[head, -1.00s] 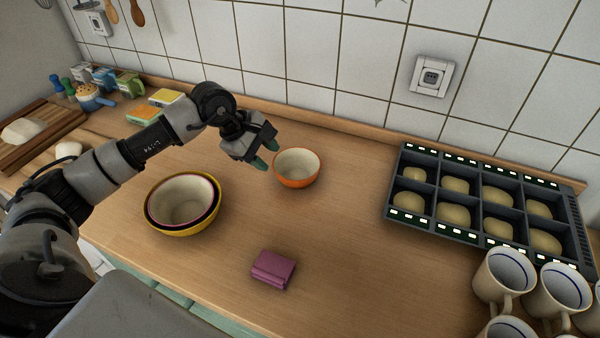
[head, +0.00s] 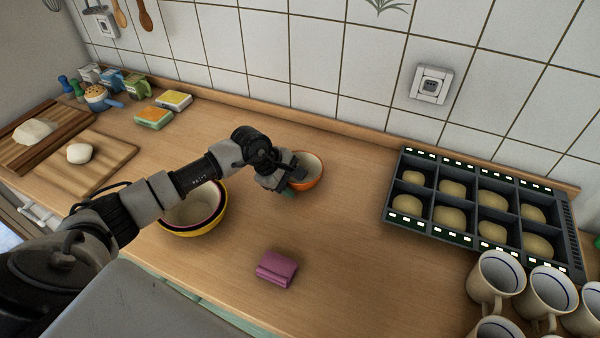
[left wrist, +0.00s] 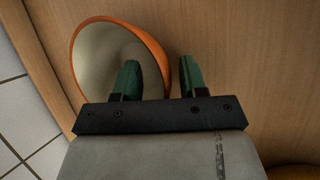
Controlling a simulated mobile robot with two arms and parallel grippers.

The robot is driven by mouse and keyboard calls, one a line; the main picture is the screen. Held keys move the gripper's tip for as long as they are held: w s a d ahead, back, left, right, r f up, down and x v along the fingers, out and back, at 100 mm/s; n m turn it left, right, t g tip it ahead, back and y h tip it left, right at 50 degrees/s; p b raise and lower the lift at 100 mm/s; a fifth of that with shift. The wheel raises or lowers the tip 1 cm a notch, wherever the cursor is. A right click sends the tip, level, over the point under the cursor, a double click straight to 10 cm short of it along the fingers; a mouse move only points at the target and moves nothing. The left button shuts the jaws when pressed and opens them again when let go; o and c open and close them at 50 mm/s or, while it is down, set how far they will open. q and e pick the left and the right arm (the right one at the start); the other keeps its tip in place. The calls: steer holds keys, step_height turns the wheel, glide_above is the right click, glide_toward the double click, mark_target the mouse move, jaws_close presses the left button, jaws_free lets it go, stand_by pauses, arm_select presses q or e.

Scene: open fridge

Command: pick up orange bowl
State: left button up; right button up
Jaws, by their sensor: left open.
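The orange bowl (head: 312,172), cream inside, stands upright on the wooden counter near the wall; my left gripper hides its left part in the head view. My left gripper (head: 290,188) is open at the bowl's near left side. In the left wrist view the bowl (left wrist: 100,62) lies ahead, and the green fingertips of the left gripper (left wrist: 160,78) are apart. One finger overlaps the bowl's inside and the other is outside its rim, so the rim lies between them. I cannot tell whether either finger touches it. My right gripper is not in view.
Nested bowls, the outer one yellow (head: 190,232), stand left under my left arm. A purple folded item (head: 277,269) lies in front. A dark tray (head: 466,237) of dough pieces and several mugs (head: 497,277) are at right. The counter between is clear.

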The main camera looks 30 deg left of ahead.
arm_select(q)
jaws_close()
steer(key=shift+r, duration=0.1)
steer(key=shift+r+b, duration=0.3)
steer(key=shift+r, duration=0.2)
step_height(320, 180, up, 3)
steer(key=shift+f+b, duration=0.1)
steer(key=shift+b, duration=0.55)
steer(key=s+d+r+b, duration=0.2)
steer(key=s+d+r, duration=0.3)
steer(key=d, duration=0.5)
step_height(320, 180, up, 2)
steer(key=shift+s+d+r+b, duration=0.1)
steer(key=shift+s+d+b, duration=0.1)
steer(key=shift+b, duration=0.15)
